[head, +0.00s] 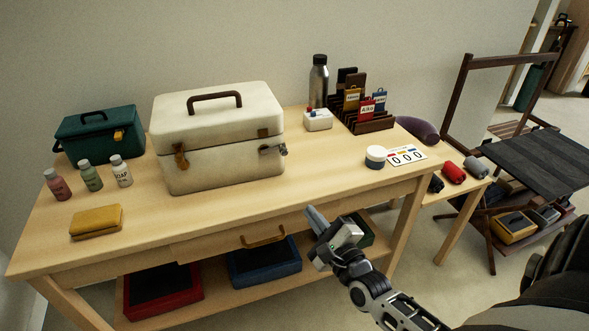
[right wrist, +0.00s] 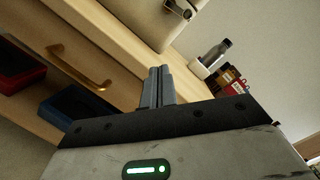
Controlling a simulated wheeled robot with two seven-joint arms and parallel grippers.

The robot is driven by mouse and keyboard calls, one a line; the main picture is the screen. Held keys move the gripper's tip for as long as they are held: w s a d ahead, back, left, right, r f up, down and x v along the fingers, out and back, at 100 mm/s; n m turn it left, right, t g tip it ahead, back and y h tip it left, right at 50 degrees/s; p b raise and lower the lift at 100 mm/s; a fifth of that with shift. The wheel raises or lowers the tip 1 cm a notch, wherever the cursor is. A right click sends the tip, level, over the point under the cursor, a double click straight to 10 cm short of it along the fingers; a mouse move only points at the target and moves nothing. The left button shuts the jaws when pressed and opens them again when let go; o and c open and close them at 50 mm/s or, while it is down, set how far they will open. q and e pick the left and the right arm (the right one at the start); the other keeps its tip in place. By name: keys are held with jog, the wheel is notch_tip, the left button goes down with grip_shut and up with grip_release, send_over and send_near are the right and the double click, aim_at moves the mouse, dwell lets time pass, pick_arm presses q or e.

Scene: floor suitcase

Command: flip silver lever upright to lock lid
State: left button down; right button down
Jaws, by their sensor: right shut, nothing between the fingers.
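A cream case (head: 218,135) with a dark handle stands on the wooden table, its lid down. A silver lever (head: 272,149) sits on the case's front near the right corner; its exact tilt is too small to tell. A brown latch (head: 181,157) hangs at the front left. My right gripper (head: 311,212) is shut and empty, in front of the table's front edge, below and to the right of the case and apart from it. Its shut fingers also show in the right wrist view (right wrist: 157,78), with the case (right wrist: 170,22) beyond. My left gripper is not in view.
A green case (head: 100,134), several bottles (head: 90,176) and a yellow pouch (head: 96,221) stand left. A steel flask (head: 318,80), a small white box (head: 318,121) and a tag rack (head: 372,122) stand back right. A drawer handle (head: 262,238) is below the tabletop.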

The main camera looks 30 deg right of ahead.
jog(key=d+m, duration=0.1)
jog(key=d+m+h, duration=0.1)
jog(key=m, duration=0.1)
jog(key=d+r+m, duration=0.1)
jog(key=shift+w+d+t+h, duration=0.15)
jog(key=shift+w+t+h, duration=0.15)
jog(key=shift+w+t, duration=0.1)
jog(key=shift+w, duration=0.1)
jog(key=x, duration=1)
jog(key=shift+r, duration=0.1)
jog(key=shift+w+a+r+p, duration=0.2)
jog(key=shift+a+r+p, duration=0.55)
jog(key=shift+r, duration=0.4)
jog(key=shift+w+a+r, duration=0.1)
jog(key=shift+a+r, duration=0.3)
